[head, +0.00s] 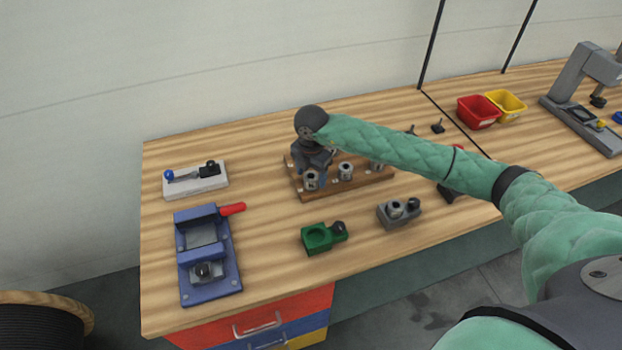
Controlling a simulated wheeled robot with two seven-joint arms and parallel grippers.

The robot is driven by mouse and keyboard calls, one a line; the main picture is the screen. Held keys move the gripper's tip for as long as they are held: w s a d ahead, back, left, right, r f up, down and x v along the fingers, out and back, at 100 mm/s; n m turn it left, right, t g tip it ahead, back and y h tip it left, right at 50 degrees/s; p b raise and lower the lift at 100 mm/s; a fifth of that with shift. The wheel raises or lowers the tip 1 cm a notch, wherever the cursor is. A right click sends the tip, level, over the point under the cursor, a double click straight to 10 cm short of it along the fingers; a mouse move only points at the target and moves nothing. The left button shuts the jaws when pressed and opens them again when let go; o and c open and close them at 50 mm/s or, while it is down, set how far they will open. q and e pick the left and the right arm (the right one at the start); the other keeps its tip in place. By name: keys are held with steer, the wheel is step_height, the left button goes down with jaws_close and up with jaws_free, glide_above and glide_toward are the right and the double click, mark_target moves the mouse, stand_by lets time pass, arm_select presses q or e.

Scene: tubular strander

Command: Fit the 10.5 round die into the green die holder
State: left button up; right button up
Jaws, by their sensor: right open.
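The green die holder (311,238) lies on the bench near the front edge, with a round recess that looks empty and a dark knob on its right. A wooden rack (345,186) behind it carries several round metal dies, among them one at the left front (311,181) and one in the middle (346,171). No size marks are readable, so I cannot tell which die is the 10.5 one. My right gripper (317,177) is open, pointing down over the rack's left end, close to the left front die. My wrist and arm hide the rack's back part. My left gripper is out of view.
A grey holder (389,217) with a dark knob stands right of the green one. A blue fixture with a red handle (208,255) and a white-based device (195,184) stand at left. Red (479,112) and yellow (507,103) bins and a grey press (582,105) are at right.

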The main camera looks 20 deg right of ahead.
steer(key=c, duration=1.4)
jaws_close()
